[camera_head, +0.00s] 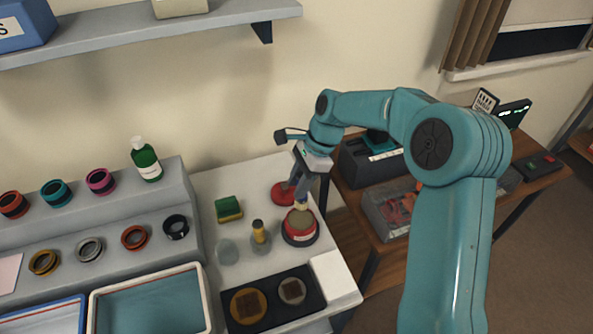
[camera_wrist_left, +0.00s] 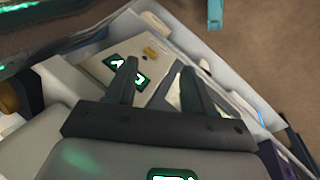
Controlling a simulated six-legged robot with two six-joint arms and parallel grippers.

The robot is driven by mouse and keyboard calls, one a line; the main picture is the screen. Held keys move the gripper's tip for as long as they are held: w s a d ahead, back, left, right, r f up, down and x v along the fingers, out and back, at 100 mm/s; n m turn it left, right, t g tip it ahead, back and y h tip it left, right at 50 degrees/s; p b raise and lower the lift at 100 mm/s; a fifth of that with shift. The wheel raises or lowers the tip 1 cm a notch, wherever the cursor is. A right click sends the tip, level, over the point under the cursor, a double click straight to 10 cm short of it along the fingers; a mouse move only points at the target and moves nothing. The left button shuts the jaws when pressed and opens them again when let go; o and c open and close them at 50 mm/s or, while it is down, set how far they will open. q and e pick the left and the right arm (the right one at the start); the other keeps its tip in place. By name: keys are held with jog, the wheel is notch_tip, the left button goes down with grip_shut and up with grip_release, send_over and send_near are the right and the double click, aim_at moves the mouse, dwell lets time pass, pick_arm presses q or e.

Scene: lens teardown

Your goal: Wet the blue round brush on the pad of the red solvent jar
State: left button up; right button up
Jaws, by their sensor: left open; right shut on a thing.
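The red solvent jar (camera_head: 299,238) stands on the white bench top, right of the middle of the head view. My right gripper (camera_head: 301,188) is above it, fingers pointing down and shut on a brush. The brush's pale tan tip (camera_head: 301,207) shows below the fingers, at the jar's top. I cannot tell whether it touches the pad. The brush's handle is mostly hidden, and no blue shows clearly. My left gripper (camera_wrist_left: 160,80) is open and empty in the left wrist view. It is outside the head view.
A red disc (camera_head: 283,194) lies just behind the jar. A black tray (camera_head: 272,317) with round parts lies in front. Several lens rings line the grey stepped rack (camera_head: 100,229).

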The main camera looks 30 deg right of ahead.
aim_at(299, 200)
jog(key=shift+a+f+b, duration=0.2)
jog(key=shift+f+b, duration=1.95)
jog(key=shift+f, duration=0.1)
jog(key=shift+d+f+b, duration=0.15)
jog(key=shift+f+b, duration=0.4)
jog(key=shift+f, duration=0.15)
jog(key=shift+r, duration=0.1)
jog(key=shift+f, duration=0.5)
jog(key=shift+r+p, duration=0.85)
notch_tip(299, 200, up, 5)
jog(key=p, duration=0.4)
jog(key=shift+r+p, duration=0.2)
jog(key=shift+p, duration=0.15)
